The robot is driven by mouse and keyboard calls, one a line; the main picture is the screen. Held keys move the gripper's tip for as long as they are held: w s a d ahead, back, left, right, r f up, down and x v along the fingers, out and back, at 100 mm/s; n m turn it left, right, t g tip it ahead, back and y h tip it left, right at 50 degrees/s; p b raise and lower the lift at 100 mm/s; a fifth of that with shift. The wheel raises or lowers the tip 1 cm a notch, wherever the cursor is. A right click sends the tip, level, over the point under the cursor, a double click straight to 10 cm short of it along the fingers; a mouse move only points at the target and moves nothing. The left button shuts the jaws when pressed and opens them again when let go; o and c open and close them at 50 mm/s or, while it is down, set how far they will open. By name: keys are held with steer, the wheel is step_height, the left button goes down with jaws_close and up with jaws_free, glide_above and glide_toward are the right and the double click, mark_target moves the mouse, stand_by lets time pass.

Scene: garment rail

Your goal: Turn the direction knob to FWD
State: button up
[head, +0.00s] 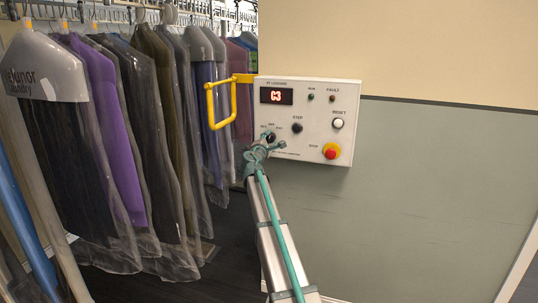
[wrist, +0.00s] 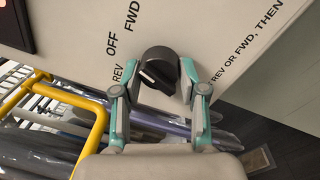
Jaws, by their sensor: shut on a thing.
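The direction knob (wrist: 158,66) is a black round knob on the white control panel, with REV, OFF and FWD printed around it. In the wrist view a pale mark shows on its lower left side, nearest the REV lettering; I cannot tell exactly which position it points to. My gripper (wrist: 162,78) has a teal finger on each side of the knob and is shut on it. In the head view my gripper (head: 261,147) is at the panel's lower left and partly covers the knob (head: 270,137).
The control panel (head: 318,112) also carries a red display (head: 276,96), a STEP knob (head: 297,128), a white RESET button (head: 337,123) and a red STOP button (head: 330,151). A yellow handle (head: 209,106) sticks out at its left. Bagged garments (head: 110,150) hang farther left.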

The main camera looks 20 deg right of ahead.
steer(key=m+b, duration=0.3)
steer(key=b, duration=0.1)
steer(key=shift+f+h+b, duration=0.2)
steer(key=shift+h+b, duration=0.1)
steer(key=shift+b, duration=0.1)
steer(key=shift+r+m+b, duration=0.1)
steer(key=shift+m+b, duration=0.25)
steer(key=shift+m, duration=0.15)
steer(key=shift+r, duration=0.1)
steer(key=o, duration=1.2)
steer(key=shift+c, duration=0.2)
steer(key=shift+s+a, duration=0.1)
steer(key=r+v, duration=0.1)
steer(key=v, duration=1)
steer(key=shift+s+a+f, duration=0.25)
steer(key=shift+a+f, duration=0.1)
steer(key=shift+f, duration=0.05)
